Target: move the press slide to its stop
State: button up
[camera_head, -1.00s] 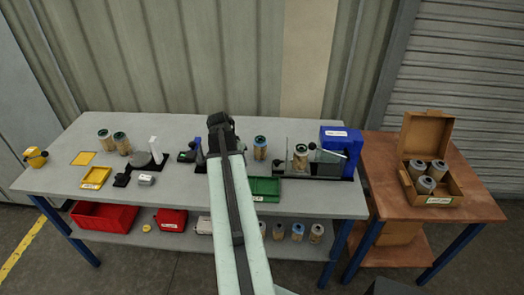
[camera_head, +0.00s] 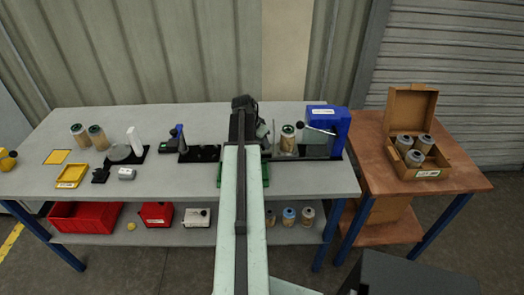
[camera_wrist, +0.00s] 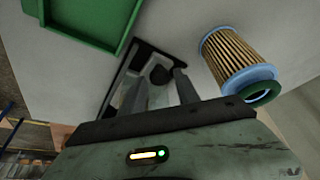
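The blue press (camera_head: 328,128) stands at the bench's right end, with a lever at its left side and a black base. A filter cartridge (camera_head: 288,140) stands upright at the left part of this base, near a clear panel. The slide itself is hard to make out. My gripper (camera_head: 244,103) is left of the press. In the wrist view its two fingers (camera_wrist: 158,90) are apart, with a black frame and a dark rounded knob (camera_wrist: 160,74) showing between and beyond them. I cannot tell whether they touch it.
In the wrist view a filter cartridge (camera_wrist: 238,60) stands close to the right finger and a green tray (camera_wrist: 85,20) lies to the left. A black fixture (camera_head: 200,154) is left of my arm. A wooden table with an open box (camera_head: 412,133) is at the right.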

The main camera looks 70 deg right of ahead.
jog(key=shift+s+d+f, duration=0.1)
jog(key=shift+f, duration=0.2)
grip_shut()
dwell(1.2)
